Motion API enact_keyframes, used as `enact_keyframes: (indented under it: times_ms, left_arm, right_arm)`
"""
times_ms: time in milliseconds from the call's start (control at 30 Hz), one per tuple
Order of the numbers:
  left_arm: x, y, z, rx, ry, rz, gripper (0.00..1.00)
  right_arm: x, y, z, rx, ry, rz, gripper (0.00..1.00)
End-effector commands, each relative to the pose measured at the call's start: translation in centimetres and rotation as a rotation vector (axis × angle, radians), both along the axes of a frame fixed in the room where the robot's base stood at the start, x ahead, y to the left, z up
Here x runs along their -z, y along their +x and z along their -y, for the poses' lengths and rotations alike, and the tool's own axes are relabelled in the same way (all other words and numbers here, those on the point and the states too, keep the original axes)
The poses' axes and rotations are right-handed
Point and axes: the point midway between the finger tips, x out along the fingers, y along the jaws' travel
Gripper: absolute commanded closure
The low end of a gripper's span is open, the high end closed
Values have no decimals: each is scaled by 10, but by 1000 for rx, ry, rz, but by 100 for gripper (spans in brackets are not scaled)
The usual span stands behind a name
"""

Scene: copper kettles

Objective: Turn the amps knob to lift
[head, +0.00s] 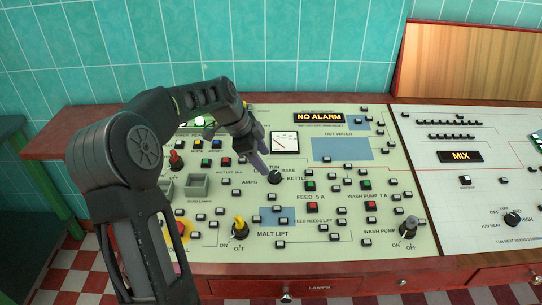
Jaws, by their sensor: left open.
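The amps knob (275,178) is a small black rotary knob on the pale control panel (350,240), with the labels TUN, RAKE and KETTLE around its upper and right sides and AMPS to its left. I cannot make out which label it points to. My left gripper (262,164) reaches down from the upper left, its open fingers just above and left of the knob. I cannot tell whether a fingertip touches it. No LIFT label is readable beside the knob. My right gripper is out of view.
An analog meter (285,142) sits just above the knob. Several small square buttons surround the knob. A second white panel (460,225) lies to the right.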

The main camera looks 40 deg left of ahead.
Motion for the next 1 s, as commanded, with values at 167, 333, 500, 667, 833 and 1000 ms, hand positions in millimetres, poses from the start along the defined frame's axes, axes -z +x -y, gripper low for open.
enact_keyframes:
  times_ms: [167,333,500,667,833,1000]
  left_arm:
    - [0,0,0,0,0,0,46]
    - [0,0,0,0,0,0,46]
    - [4,2,1,0,0,-1,46]
    - [19,8,5,1,-2,-2,46]
    - [43,18,11,1,-3,-3,46]
    - [63,27,14,0,0,-1,46]
  right_arm:
    - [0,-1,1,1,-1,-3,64]
    - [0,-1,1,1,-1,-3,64]
    - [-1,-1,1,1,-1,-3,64]
    - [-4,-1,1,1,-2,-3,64]
    - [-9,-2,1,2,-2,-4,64]
    - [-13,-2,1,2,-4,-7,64]
